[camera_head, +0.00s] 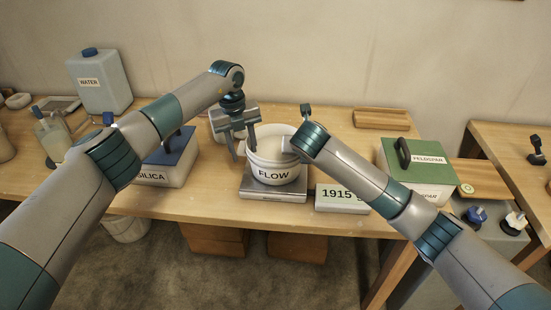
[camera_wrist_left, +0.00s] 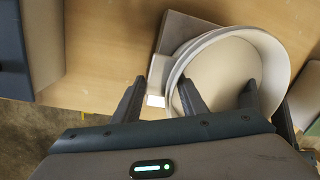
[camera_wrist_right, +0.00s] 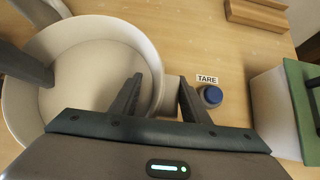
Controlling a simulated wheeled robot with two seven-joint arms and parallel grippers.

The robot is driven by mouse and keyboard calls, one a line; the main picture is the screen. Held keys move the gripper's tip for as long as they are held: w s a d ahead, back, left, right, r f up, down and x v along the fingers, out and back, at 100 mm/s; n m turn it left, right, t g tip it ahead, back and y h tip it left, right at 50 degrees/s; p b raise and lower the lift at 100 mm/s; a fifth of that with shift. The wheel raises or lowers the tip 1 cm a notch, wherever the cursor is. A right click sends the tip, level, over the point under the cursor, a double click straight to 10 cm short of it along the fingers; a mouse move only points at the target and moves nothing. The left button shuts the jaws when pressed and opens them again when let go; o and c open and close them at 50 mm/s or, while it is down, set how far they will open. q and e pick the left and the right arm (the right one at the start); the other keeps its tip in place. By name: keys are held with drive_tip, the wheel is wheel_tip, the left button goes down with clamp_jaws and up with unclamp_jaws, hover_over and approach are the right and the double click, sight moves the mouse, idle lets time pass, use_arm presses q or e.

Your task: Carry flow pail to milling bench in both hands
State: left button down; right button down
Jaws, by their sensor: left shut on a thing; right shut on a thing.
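The white flow pail (camera_head: 274,175), labelled FLOW, sits upright on a grey scale (camera_head: 273,192) on the wooden bench; pale contents show inside. My left gripper (camera_head: 246,150) is shut on the pail's left rim. The left wrist view shows the rim of the pail (camera_wrist_left: 178,75) between its fingers (camera_wrist_left: 160,100). My right gripper (camera_wrist_right: 158,98) is shut on the opposite rim; in the head view my right arm hides most of it. The right wrist view shows the pail (camera_wrist_right: 95,32) at that rim. No label naming the milling bench shows; another bench (camera_head: 500,150) stands at the right.
A display reading 1915 (camera_head: 342,196) stands right of the scale. A SILICA box (camera_head: 165,165) is left of the pail, and a green-lidded FELDSPAR box (camera_head: 418,160) is right. A WATER jug (camera_head: 100,82) stands at back left. A gap separates the benches.

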use_arm(q)
drive_tip(key=shift+w+a+r, duration=0.1)
drive_tip(key=shift+w+r, duration=0.05)
drive_tip(key=shift+r, duration=0.1)
use_arm(e)
drive_tip(key=shift+w+d+r, duration=0.15)
drive_tip(key=shift+r, duration=0.15)
